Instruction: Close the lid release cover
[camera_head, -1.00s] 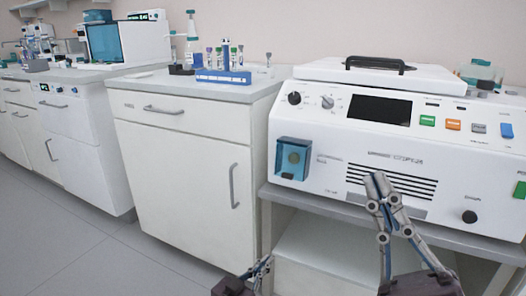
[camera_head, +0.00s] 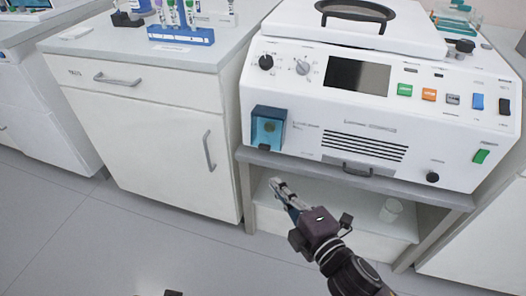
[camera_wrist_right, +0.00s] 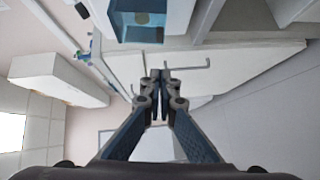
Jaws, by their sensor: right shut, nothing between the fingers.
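The lid release cover is a translucent blue piece (camera_head: 268,128) at the lower left of the white machine's front (camera_head: 300,115). A round tan button shows within its blue shape. I cannot tell how far the cover stands open. It also shows at the top of the right wrist view (camera_wrist_right: 152,34). My right gripper (camera_head: 275,183) is shut and empty, just below and in front of the cover, apart from it. Its closed fingertips show in the right wrist view (camera_wrist_right: 160,75). Only a small dark piece, seemingly my left gripper (camera_head: 172,293), shows at the bottom edge.
A white cabinet (camera_head: 150,140) stands to the left, with a blue tube rack (camera_head: 181,36) on top. The floor in front is clear.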

